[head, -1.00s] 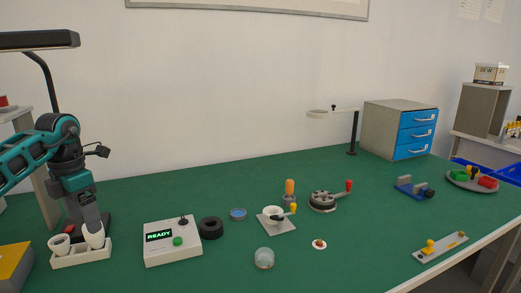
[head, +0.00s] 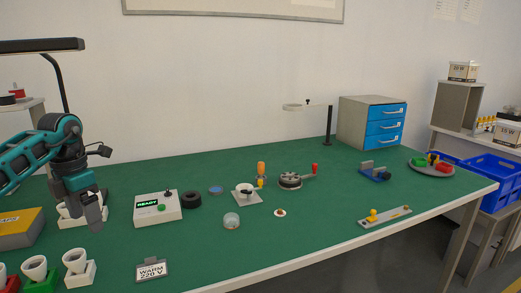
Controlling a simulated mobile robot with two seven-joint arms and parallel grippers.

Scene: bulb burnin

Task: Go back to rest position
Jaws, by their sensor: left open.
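My left gripper (head: 92,214) hangs fingers-down at the left of the green table (head: 310,220). It is open, and I see nothing held in it. It overlaps a white holder (head: 72,223) with white cups behind it, hiding part of them; I cannot tell whether it touches them. My right gripper is not in view.
A yellow-and-grey box (head: 20,229) lies left of the gripper. Cups in white and green stands (head: 80,273) and a "WARM 220 V" sign (head: 152,270) are at the front left. A "READY" box (head: 158,207) stands right of the gripper. The front middle is clear.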

